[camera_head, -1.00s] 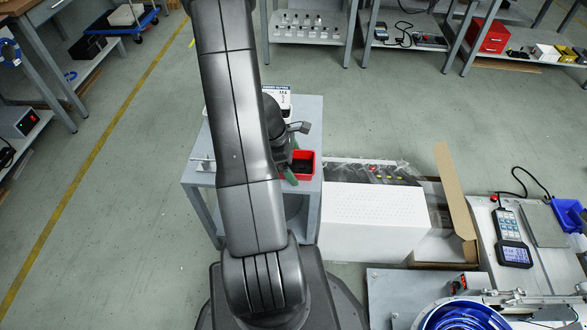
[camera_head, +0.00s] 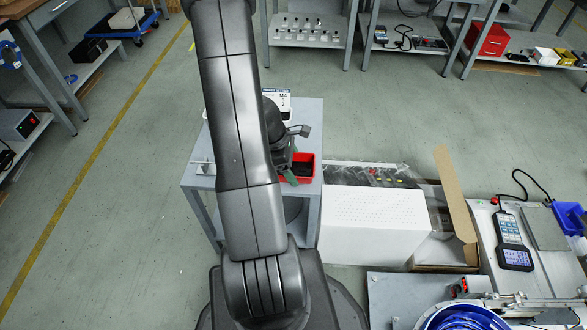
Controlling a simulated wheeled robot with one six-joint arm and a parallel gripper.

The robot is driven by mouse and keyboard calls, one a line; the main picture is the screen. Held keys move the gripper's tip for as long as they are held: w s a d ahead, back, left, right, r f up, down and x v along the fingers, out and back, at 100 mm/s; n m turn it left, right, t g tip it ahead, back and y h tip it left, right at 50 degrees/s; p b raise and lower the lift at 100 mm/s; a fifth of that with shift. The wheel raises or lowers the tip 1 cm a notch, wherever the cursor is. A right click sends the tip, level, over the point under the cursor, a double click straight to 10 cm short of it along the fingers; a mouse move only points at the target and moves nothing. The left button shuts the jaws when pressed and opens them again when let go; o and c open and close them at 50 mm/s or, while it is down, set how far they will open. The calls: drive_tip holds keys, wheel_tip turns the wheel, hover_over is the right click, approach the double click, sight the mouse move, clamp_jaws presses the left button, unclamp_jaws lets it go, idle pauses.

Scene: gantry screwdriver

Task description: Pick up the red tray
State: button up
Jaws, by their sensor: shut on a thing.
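The red tray (camera_head: 309,158) is a small open box with dark contents, on the right part of a small grey table (camera_head: 312,120). My gripper (camera_head: 290,174) is at the tray's left side, with its greenish fingers partly showing. It is shut on the tray, though my arm hides part of the grip and the tray's left part. I cannot tell whether the tray still touches the table top.
A white box (camera_head: 370,222) stands close to the table's right side, with an open cardboard box (camera_head: 450,245) beyond it. A white labelled object (camera_head: 278,98) stands behind the tray. The floor left of the table is clear.

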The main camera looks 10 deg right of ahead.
sight(293, 171)
wheel_tip(293, 171, up, 10)
drive_tip(key=p, duration=0.4)
drive_tip(key=w+a+r+m+g+y+p, duration=0.1)
drive_tip(key=w+a+r+m+g+y, duration=0.3)
drive_tip(key=w+a+m, duration=1)
drive_tip(key=s+d+r+p, duration=0.1)
drive_tip(key=s+r+p, duration=0.3)
drive_tip(key=p, duration=1.3)
wheel_tip(293, 171, up, 4)
drive_tip(key=shift+d+f+m+t+p, duration=0.1)
drive_tip(key=shift+d+m+t+p, duration=0.15)
drive_tip(key=shift+m+t+p, duration=0.15)
